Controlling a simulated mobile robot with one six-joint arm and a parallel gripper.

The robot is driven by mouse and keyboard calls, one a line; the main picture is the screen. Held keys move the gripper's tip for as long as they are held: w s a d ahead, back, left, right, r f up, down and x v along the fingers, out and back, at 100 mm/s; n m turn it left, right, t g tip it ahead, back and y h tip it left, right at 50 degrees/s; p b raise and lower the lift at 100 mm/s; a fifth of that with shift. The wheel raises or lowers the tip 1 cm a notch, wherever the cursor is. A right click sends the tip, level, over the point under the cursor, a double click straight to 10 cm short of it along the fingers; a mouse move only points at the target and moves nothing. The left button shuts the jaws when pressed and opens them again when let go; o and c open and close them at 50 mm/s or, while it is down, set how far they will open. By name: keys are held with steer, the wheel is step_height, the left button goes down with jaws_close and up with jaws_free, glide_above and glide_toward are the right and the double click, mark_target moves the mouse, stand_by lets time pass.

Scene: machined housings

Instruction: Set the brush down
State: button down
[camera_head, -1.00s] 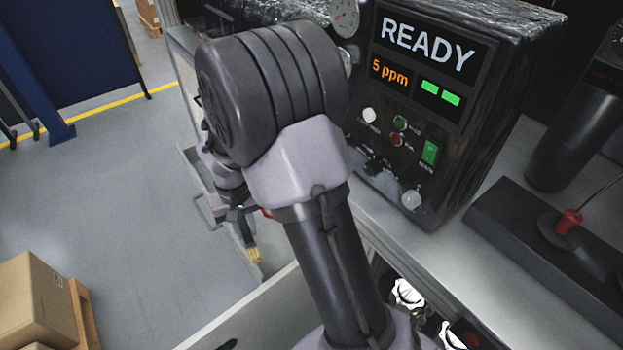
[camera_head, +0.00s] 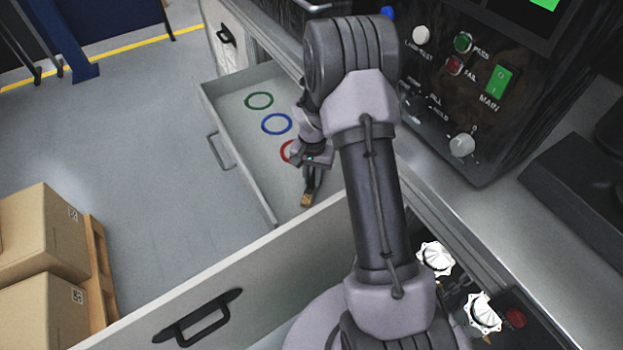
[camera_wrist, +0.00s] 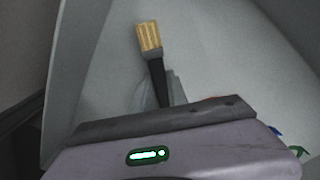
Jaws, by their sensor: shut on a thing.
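The brush (camera_head: 306,200) has tan bristles and a dark handle. In the head view it hangs from my gripper (camera_head: 311,172), bristles toward the near end of the open drawer (camera_head: 226,141). In the wrist view the brush (camera_wrist: 150,47) sticks out beyond my gripper (camera_wrist: 165,98), over the pale drawer floor. My gripper is shut on its handle; the fingers are mostly hidden behind the gripper body. I cannot tell whether the brush touches the drawer floor. Green (camera_head: 259,100), blue (camera_head: 277,124) and red (camera_head: 288,151) rings mark the floor; my arm partly covers the red one.
A second open drawer front with a black handle (camera_head: 204,318) stands nearer. White knob-like parts (camera_head: 435,259) lie at lower right. The control panel (camera_head: 480,90) rises beside my arm. Cardboard boxes (camera_head: 40,240) stand on a pallet at left. The floor between is clear.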

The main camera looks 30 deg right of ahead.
steer(key=shift+r, duration=0.1)
steer(key=shift+f, duration=0.3)
steer(key=c, duration=1.3)
jaws_free()
steer(key=shift+r, duration=0.1)
steer(key=shift+r, duration=0.1)
